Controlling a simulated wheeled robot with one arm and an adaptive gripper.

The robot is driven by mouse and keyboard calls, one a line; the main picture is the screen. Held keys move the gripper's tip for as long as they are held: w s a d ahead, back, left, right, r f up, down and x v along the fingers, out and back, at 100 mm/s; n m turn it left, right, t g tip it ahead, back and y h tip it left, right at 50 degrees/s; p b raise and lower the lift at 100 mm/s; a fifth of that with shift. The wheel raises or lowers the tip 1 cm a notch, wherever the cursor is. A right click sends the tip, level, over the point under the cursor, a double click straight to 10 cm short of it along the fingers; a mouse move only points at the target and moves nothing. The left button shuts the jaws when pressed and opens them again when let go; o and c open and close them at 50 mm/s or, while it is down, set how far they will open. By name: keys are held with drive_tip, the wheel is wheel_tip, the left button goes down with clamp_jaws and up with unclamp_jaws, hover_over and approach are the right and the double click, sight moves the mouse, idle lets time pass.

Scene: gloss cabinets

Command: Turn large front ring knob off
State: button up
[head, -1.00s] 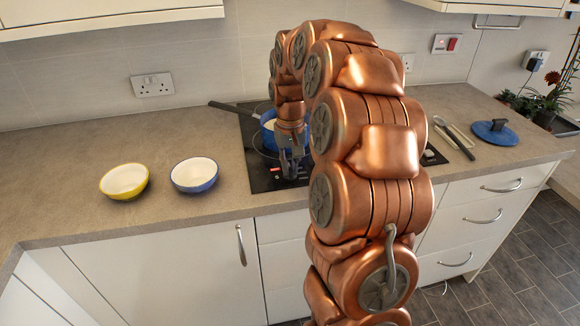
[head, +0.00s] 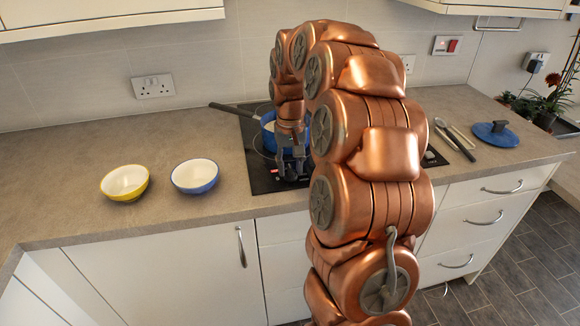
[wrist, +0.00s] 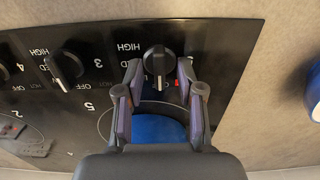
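In the wrist view a black knob (wrist: 156,58) with a pale pointer line stands on the black hob (wrist: 225,50). Its line points down the picture, and a red mark sits beside it. My gripper (wrist: 160,66) is open, with one fingertip on each side of this knob; I cannot tell whether they touch it. A second black knob (wrist: 68,66) is to the left, with HIGH and OFF labels near it. In the head view my gripper (head: 293,172) is low over the hob's front left, and my arm hides much of the hob.
A blue pan (head: 268,130) stands on the hob beside my gripper; its blue also shows between my fingers (wrist: 158,130). A blue bowl (head: 196,176) and a yellow bowl (head: 125,182) sit left of the hob. Utensils (head: 455,140) and a blue lid (head: 496,134) lie at right.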

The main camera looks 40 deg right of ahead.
sight(289, 169)
wheel_tip(289, 169, up, 11)
drive_tip(key=shift+r, duration=0.2)
idle(0.4)
idle(0.4)
drive_tip(key=s+a+f+n+p, duration=0.1)
drive_tip(key=s+a+n+p, duration=0.15)
drive_tip(key=s+a, duration=1.15)
drive_tip(key=s+a+f+n+g, duration=0.1)
drive_tip(key=s+a+f, duration=0.2)
drive_tip(key=s, duration=0.5)
drive_tip(key=s+a+f+n+p, duration=0.1)
drive_tip(key=s+a+f, duration=0.3)
drive_tip(key=s, duration=0.4)
drive_tip(key=shift+s+g+p, duration=0.3)
drive_tip(key=shift+s+g, duration=0.05)
drive_tip(key=shift+g, duration=0.05)
